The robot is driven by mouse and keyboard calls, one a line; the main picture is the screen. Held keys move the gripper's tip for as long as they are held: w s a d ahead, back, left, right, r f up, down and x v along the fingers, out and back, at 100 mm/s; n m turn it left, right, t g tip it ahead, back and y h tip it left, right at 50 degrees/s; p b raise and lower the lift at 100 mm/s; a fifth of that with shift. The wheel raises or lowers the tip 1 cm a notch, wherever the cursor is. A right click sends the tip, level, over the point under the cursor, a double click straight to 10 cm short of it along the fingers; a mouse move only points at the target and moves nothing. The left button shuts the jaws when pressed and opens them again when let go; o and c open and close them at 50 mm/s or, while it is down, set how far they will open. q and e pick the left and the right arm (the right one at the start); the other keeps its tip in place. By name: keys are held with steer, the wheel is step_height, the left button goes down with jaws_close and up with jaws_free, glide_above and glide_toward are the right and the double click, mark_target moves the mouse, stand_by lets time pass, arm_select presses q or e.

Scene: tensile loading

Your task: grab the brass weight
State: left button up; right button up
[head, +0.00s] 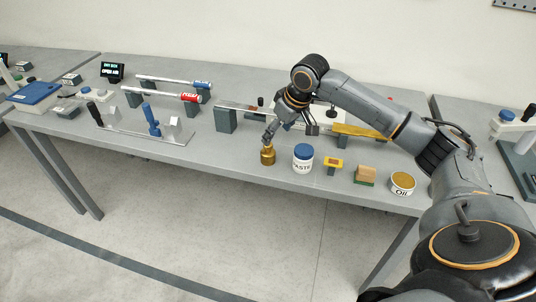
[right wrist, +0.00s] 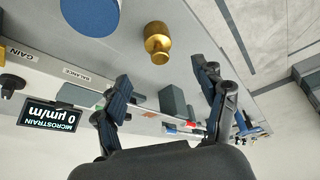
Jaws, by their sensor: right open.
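The brass weight (head: 267,156), a small gold cylinder with a knob, stands upright near the front edge of the grey table. It also shows in the right wrist view (right wrist: 157,45), beyond the fingertips and roughly between their lines. My right gripper (head: 289,129) is just behind and above the weight, with one finger close to the knob in the head view. In the right wrist view the gripper's fingers (right wrist: 160,72) are spread wide with nothing between them. Whether a finger touches the weight cannot be told from the head view. My left gripper is in neither view.
A blue-lidded paste jar (head: 302,158) stands just right of the weight. Further right are a small yellow item (head: 333,166), a wooden block (head: 365,175) and an oil tin (head: 402,183). A grey block (head: 226,120) stands behind left. The table left of the weight is clear.

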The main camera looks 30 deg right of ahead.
mark_target(270, 145)
steer(key=x, duration=0.5)
steer(key=shift+p+x, duration=0.75)
steer(key=shift+x, duration=2.05)
steer(key=shift+d+r, duration=0.1)
jaws_close()
steer(key=shift+w+r, duration=0.1)
